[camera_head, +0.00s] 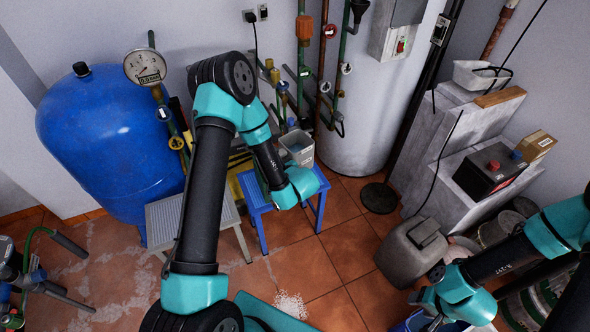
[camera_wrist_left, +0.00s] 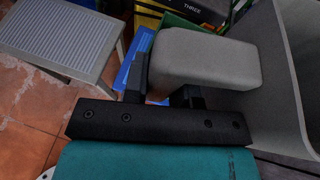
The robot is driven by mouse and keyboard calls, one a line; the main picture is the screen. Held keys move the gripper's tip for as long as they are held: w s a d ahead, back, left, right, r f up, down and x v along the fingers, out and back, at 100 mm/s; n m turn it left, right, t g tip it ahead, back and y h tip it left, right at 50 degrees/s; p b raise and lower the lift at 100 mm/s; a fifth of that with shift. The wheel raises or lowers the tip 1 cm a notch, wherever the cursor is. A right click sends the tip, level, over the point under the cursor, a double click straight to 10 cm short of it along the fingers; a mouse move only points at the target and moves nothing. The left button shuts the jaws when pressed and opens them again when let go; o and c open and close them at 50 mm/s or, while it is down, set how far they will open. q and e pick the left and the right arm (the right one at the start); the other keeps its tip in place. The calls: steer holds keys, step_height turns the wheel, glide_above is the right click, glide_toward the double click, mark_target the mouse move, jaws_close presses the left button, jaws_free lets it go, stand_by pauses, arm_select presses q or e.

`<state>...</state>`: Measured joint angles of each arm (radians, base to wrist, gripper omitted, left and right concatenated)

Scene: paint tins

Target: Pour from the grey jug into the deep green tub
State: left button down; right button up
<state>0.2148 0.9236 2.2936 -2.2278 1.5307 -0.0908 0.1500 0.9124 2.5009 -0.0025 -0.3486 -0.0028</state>
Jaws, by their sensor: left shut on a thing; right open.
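The grey jug (camera_head: 298,148) is at the blue stool in the head view, with bluish contents at its open top. In the left wrist view its grey wall (camera_wrist_left: 288,85) fills the right side, and its thick handle (camera_wrist_left: 207,62) lies between the black fingers. My left gripper (camera_wrist_left: 165,85) is shut on that handle; my own wrist hides it in the head view. My right gripper (camera_head: 422,298) is open at the lower right, partly hidden by its arm. I cannot identify the deep green tub surely; a dark green edge (camera_wrist_left: 192,32) shows behind the jug handle.
The blue stool (camera_head: 257,203) and a grey-topped step (camera_head: 162,219) stand on the tiled floor. A grey canister (camera_head: 411,252) is near my right arm. A blue tank (camera_head: 105,145), pipes and a white cylinder (camera_head: 362,110) line the back. White granules (camera_head: 291,303) lie on the floor.

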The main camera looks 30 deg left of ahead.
arm_select(q)
steer(key=s+a+f+n+g+y, duration=0.1)
steer(key=s+a, duration=0.3)
steer(key=a, duration=0.8)
steer(key=shift+a+f+n+g, duration=0.15)
steer(key=shift+f+n+g, duration=0.15)
steer(key=shift+n+g, duration=0.1)
steer(key=shift+s+f, duration=0.1)
steer(key=shift+s+a+f+m+g, duration=0.15)
steer(key=shift+s+f+m, duration=0.1)
steer(key=shift+f, duration=0.3)
steer(key=shift+s+d+f+m+g, duration=0.15)
steer(key=shift+f+m, duration=0.1)
steer(key=shift+f, duration=0.3)
steer(key=shift+a, duration=0.1)
steer(key=shift+s+r+m+g+y, duration=0.1)
steer(key=shift+r+m+g+y, duration=0.35)
steer(key=shift+r+m, duration=0.55)
steer(key=shift+s+r+m+g+y, duration=0.1)
steer(key=shift+r+m+g+y, duration=0.15)
steer(key=shift+r+m+g, duration=0.7)
